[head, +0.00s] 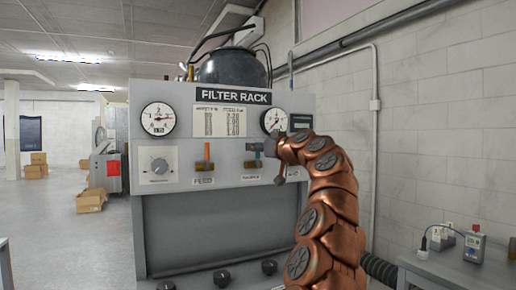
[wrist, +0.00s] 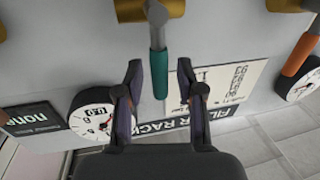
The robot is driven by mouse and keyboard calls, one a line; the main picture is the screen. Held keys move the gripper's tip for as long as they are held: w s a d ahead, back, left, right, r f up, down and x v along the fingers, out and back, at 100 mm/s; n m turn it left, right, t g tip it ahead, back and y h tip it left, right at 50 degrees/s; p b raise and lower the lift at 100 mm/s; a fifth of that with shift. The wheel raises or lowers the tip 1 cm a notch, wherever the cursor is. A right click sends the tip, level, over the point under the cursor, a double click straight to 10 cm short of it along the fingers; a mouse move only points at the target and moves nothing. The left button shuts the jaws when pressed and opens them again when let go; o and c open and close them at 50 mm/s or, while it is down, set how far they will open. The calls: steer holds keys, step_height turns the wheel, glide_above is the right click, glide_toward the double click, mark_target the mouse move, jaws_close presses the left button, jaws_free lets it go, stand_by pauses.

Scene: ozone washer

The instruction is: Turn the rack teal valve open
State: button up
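The teal valve handle (wrist: 159,72) shows in the wrist view, its grey stem running to a brass body (wrist: 149,9) on the rack panel. In the head view the valve (head: 254,147) is small, just left of my gripper, and its handle is hard to make out there. My gripper (wrist: 160,67) is open. In the wrist view one dark finger is on each side of the teal handle, with a gap on both sides. I cannot tell whether the fingertips reach the handle's depth. In the head view my gripper (head: 276,164) is partly hidden by my copper arm.
An orange-handled valve (head: 208,156) is left of the teal one; it also shows in the wrist view (wrist: 300,54). Gauges (head: 158,119) and a grey dial (head: 159,166) share the panel. A bench (head: 455,272) with small devices stands at right. Open floor lies at left.

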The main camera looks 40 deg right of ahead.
jaws_close()
